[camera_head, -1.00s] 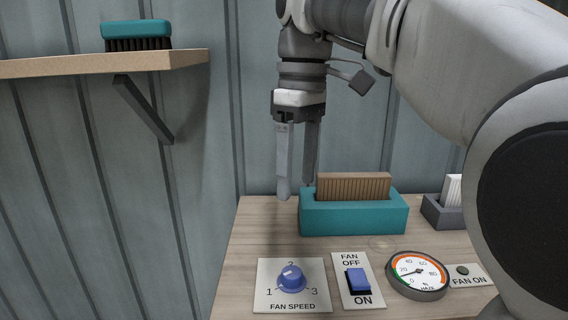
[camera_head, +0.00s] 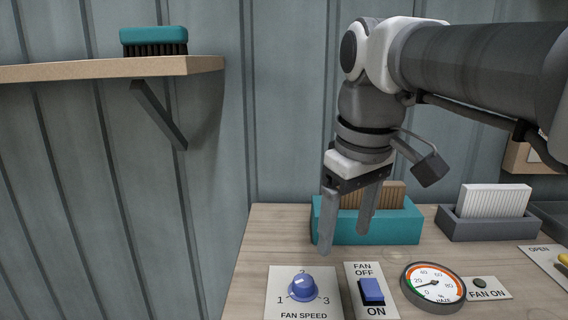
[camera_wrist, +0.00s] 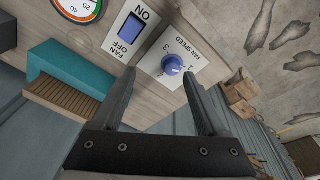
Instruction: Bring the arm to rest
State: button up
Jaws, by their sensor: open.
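My arm reaches in from the right in the head view. My gripper (camera_head: 346,232) points down in front of the teal box (camera_head: 372,231), which holds brown ribbed slats (camera_head: 392,195). Its fingers are apart with nothing between them, and they cover part of the box. In the wrist view my gripper (camera_wrist: 162,72) also shows open. Beyond its fingertips lie the blue fan speed knob (camera_wrist: 172,65) and the blue fan switch (camera_wrist: 131,27). Whether the fingers touch the box cannot be told.
A round haze gauge (camera_head: 433,287) and a fan-on lamp plate (camera_head: 487,288) lie on the wooden bench (camera_head: 270,240). A grey box with white slats (camera_head: 490,215) stands right. A teal brush (camera_head: 153,41) rests on the left shelf (camera_head: 100,68). Space left of my gripper is clear.

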jog(key=s+d+f+m+t, duration=0.1)
jog(key=s+d+f+m, duration=0.1)
jog(key=f, duration=0.5)
jog(key=s+d+f+m+t+b, duration=0.1)
jog(key=s+d+f+m+t, duration=0.1)
jog(key=s+f, duration=0.5)
jog(key=d+m, duration=0.1)
jog(key=m, duration=0.1)
jog(key=shift+d+m+t, duration=0.2)
jog(key=shift+m+t, duration=0.1)
